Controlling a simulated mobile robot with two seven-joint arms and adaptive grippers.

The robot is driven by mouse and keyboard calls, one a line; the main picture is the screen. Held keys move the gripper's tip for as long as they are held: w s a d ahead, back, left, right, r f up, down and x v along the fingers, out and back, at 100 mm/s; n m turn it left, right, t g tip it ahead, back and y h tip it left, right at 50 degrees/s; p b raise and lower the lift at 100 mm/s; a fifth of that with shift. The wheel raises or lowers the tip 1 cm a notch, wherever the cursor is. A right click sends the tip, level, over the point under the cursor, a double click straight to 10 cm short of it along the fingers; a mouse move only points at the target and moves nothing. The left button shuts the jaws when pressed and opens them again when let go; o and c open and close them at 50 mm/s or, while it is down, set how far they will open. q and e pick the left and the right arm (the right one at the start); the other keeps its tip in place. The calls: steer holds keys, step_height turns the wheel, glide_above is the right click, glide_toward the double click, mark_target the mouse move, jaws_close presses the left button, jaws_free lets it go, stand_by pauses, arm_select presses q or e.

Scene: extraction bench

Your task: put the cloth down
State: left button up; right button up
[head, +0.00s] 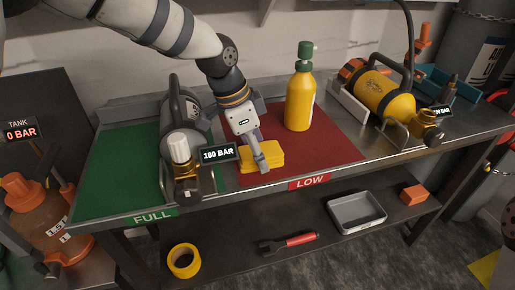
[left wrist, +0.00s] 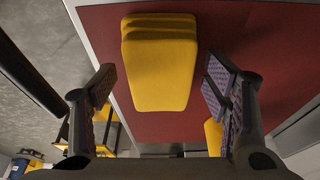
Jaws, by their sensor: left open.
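The yellow folded cloth (head: 274,158) lies on the red LOW mat (head: 335,148) near the bench's front edge. It also shows in the left wrist view (left wrist: 160,70), flat against the red mat. My left gripper (head: 260,156) reaches down over the cloth from the back. In the left wrist view its fingers (left wrist: 160,92) are spread apart, one on each side of the cloth, with gaps between. The head view does not show clearly whether a finger touches the cloth. My right gripper is not in view.
A yellow bottle with a green cap (head: 299,100) stands behind the cloth. A yellow cylinder (head: 385,95) lies right. The lower shelf holds tape (head: 184,260), a wrench and a grey tray (head: 357,212).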

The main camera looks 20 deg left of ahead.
arm_select(q)
steer(key=v, duration=1.1)
steer(key=shift+w+a+r+p, duration=0.3)
steer(key=shift+a+r+p, duration=0.05)
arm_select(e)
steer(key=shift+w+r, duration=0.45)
